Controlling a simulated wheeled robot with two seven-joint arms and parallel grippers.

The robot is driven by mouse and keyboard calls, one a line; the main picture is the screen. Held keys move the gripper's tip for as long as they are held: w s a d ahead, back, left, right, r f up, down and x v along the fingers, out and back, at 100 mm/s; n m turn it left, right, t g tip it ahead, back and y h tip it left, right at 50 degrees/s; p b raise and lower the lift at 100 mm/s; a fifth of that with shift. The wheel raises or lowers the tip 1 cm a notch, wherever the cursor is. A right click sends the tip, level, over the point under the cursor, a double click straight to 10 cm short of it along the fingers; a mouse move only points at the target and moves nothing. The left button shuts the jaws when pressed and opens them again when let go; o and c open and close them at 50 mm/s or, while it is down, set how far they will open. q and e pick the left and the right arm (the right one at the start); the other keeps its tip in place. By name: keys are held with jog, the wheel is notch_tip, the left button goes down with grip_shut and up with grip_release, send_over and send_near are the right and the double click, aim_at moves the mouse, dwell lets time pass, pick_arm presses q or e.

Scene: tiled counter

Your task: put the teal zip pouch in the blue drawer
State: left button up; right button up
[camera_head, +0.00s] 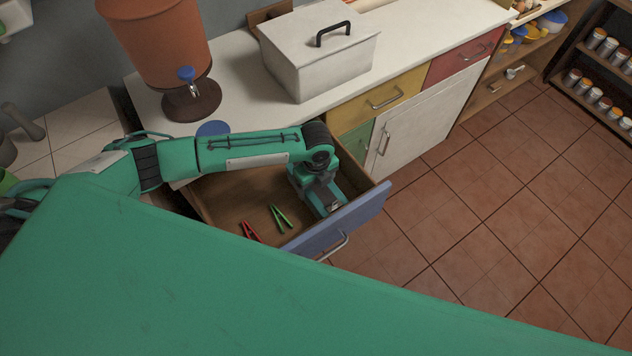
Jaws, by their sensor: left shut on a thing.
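The blue drawer (358,217) is pulled open below the white counter, showing its brown wooden inside. My left arm reaches over it from the left, and my left gripper (331,208) points down inside the drawer, near its front right corner. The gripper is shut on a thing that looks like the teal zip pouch. The arm hides most of it, and its teal is hard to tell from my own teal parts. My right gripper is not in view.
Green tweezers (281,217) and a red tool (250,231) lie in the drawer, left of my gripper. A white lidded box (322,60) and a terracotta dispenser (160,45) stand on the counter. The tiled floor (470,225) to the right is clear.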

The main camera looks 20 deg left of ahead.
pick_arm(q)
jog(key=shift+f, duration=0.3)
jog(key=o, duration=1)
jog(key=shift+o, duration=0.2)
notch_tip(320, 180, up, 14)
jog(key=b, duration=0.1)
